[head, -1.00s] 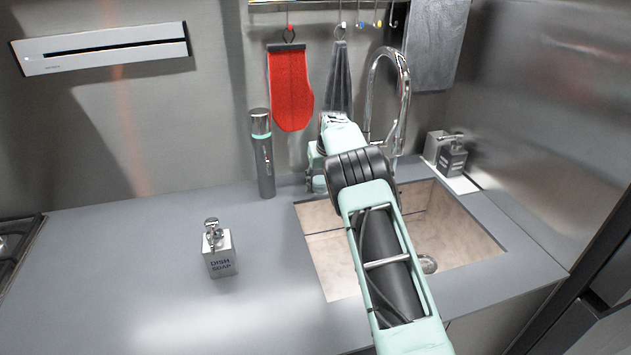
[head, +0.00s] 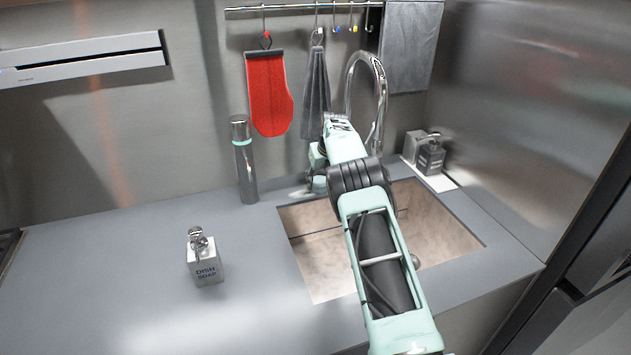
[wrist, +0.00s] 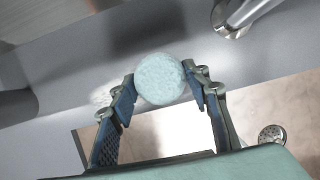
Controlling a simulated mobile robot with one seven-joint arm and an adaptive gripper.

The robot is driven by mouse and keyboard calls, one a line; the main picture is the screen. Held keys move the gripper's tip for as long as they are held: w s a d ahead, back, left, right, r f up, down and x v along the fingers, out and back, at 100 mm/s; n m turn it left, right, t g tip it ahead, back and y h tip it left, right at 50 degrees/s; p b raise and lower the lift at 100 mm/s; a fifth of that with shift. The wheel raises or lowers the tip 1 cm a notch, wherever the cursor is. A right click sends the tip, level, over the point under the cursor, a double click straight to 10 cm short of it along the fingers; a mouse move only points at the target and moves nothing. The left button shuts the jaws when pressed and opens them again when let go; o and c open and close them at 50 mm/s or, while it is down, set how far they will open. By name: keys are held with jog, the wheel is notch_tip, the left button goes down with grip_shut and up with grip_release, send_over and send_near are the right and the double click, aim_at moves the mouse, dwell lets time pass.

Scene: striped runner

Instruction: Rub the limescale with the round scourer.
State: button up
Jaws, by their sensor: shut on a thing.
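The round scourer (wrist: 160,79), a pale blue disc, is between the fingertips of my gripper (wrist: 160,84) in the wrist view. The gripper is shut on it, over the grey counter strip behind the sink. A whitish speckled patch (wrist: 103,96), which looks like the limescale, shows on the counter just left of the left finger, partly covered by it. The scourer is to the right of this patch; I cannot tell whether it touches the counter. In the head view my arm hides the scourer and most of the gripper.
The sink (head: 312,268) lies under my arm, with its drain (wrist: 272,136). The chrome tap (head: 381,95) stands close behind. A tall flask (head: 246,170) stands left of the gripper. A dish soap bottle (head: 206,262) stands on the open counter at left.

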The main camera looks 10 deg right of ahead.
aim_at(305, 191)
jog(key=shift+w+d+p, duration=0.2)
jog(key=shift+d+p, duration=0.2)
jog(key=shift+d, duration=1)
jog(key=shift+s+a+b, duration=0.15)
jog(key=shift+a+b, duration=0.05)
jog(key=shift+a, duration=0.85)
jog(key=shift+s+a+b, duration=0.15)
jog(key=shift+a+b, duration=0.05)
jog(key=shift+a, duration=0.8)
jog(key=shift+s+a+f, duration=0.1)
jog(key=shift+s+a, duration=0.15)
jog(key=shift+a, duration=0.65)
jog(key=shift+s+a+f, duration=0.1)
jog(key=shift+s+a, duration=0.1)
jog(key=shift+a, duration=0.65)
jog(key=shift+s+a+r, duration=0.1)
jog(key=shift+s+a, duration=0.1)
jog(key=shift+a, duration=0.8)
jog(key=shift+s+a+r, duration=0.1)
jog(key=shift+s+a, duration=0.05)
jog(key=shift+a, duration=0.9)
jog(key=shift+s+a+r, duration=0.1)
jog(key=shift+s+a, duration=0.1)
jog(key=shift+a, duration=0.8)
notch_tip(305, 191, up, 6)
jog(key=p, duration=0.3)
